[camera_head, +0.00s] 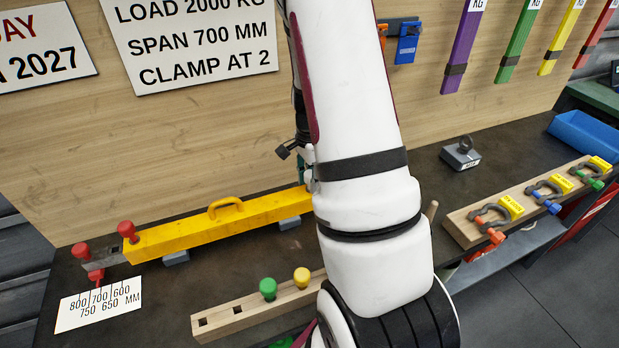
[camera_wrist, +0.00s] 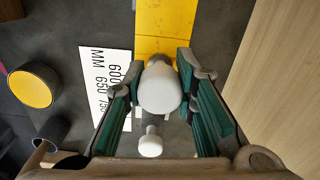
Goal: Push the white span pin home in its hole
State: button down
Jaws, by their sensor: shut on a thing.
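The white span pin (camera_wrist: 160,90) shows in the wrist view as a rounded white knob at the end of the yellow beam (camera_wrist: 163,22). My gripper (camera_wrist: 161,72) is shut on this knob, with a green-padded finger on each side. How deep the pin sits is hidden by its own head. A second, smaller white knob (camera_wrist: 150,144) shows below it over a grey part. In the head view the yellow beam (camera_head: 220,229) lies on the bench, and my arm hides its right end and the white pin. Only a bit of my gripper (camera_head: 304,168) shows there.
Red knobs (camera_head: 127,230) stand at the beam's left end, beside a span scale card (camera_head: 98,304). A wooden block (camera_head: 235,314) with green and yellow pegs lies in front. A shackle board (camera_head: 470,233) and a grey weight (camera_head: 461,157) are at right. A wooden wall stands behind.

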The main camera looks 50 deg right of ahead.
jog(key=shift+f, duration=0.15)
jog(key=c, duration=1.2)
grip_release()
notch_tip(320, 180, up, 12)
jog(key=shift+r, duration=0.1)
